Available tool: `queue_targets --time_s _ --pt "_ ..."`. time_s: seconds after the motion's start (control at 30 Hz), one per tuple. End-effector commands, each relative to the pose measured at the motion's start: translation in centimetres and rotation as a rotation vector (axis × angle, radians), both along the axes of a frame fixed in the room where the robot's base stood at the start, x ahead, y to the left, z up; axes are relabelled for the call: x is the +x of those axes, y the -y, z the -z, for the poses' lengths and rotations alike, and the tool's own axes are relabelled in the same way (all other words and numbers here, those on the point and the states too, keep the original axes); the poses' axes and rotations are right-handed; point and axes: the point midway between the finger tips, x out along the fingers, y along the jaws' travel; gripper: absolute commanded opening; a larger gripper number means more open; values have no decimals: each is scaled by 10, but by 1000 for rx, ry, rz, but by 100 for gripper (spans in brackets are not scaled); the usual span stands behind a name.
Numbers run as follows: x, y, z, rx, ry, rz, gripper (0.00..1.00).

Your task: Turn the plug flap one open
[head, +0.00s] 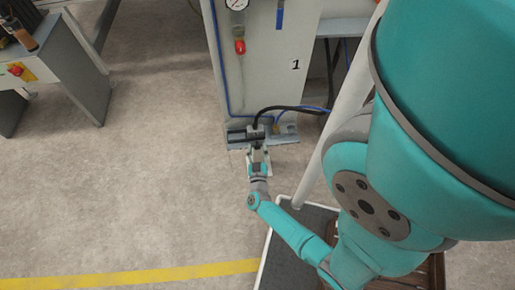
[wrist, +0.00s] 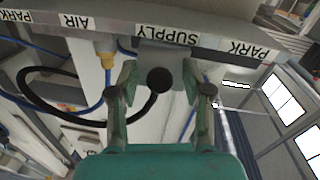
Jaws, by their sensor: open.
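My gripper (head: 258,158) is at the lower front of the grey machine panel in the head view, close to the black connector (head: 256,133). In the wrist view, my gripper (wrist: 160,80) has its two fingers spread apart, with nothing held between them. A round black end (wrist: 159,80) shows between the fingertips, in front of a small grey plate (wrist: 176,62) below the "SUPPLY" label. This plate may be the plug flap, but I cannot tell for sure, nor whether it is open. The fingers appear to be on either side of it; contact is unclear.
A black cable (wrist: 45,110) loops at the left in the wrist view. A yellow fitting (wrist: 106,60) stands left of the fingers. The labelled grey rail (wrist: 225,42) crosses above. In the head view, a grey table (head: 62,65) stands far left, with clear floor (head: 150,150) between.

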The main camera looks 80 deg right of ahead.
Motion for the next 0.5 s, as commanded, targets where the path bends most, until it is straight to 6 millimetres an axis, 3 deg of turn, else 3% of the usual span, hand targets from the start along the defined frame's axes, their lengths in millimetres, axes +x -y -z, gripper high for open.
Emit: queue_targets --time_s 0.33,0.37,0.5 --pt "1 3 0 0 -1 0 50" --pt "1 3 0 0 -1 0 44" --pt "0 2 0 0 -1 0 10"
